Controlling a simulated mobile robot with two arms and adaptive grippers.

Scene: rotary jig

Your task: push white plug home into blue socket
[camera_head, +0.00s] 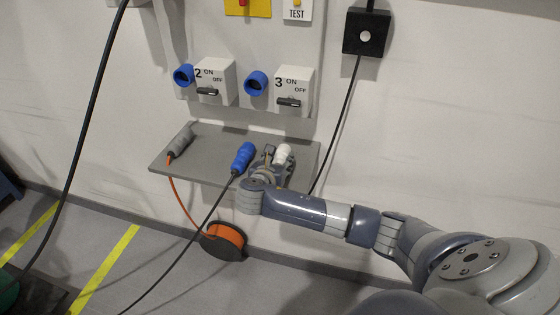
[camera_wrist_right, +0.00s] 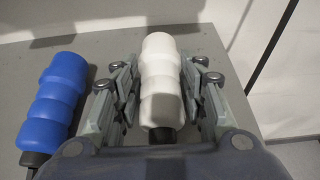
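The white plug (camera_head: 282,153) lies on the grey shelf, near its right end. It also shows in the right wrist view (camera_wrist_right: 160,75), between the fingers of my right gripper (camera_wrist_right: 160,85). The fingers stand on both sides of it, with a narrow gap visible, so the gripper looks open around it. In the head view my right gripper (camera_head: 270,158) is at the shelf's front right. Blue sockets stick out from the wall boxes above, one at box 2 (camera_head: 183,75) and one at box 3 (camera_head: 255,83). My left gripper is not in view.
A blue connector (camera_head: 243,157) with a black cable lies just left of my right gripper. A grey connector (camera_head: 181,141) with an orange cable lies at the left of the shelf (camera_head: 213,158). An orange reel (camera_head: 224,239) is below.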

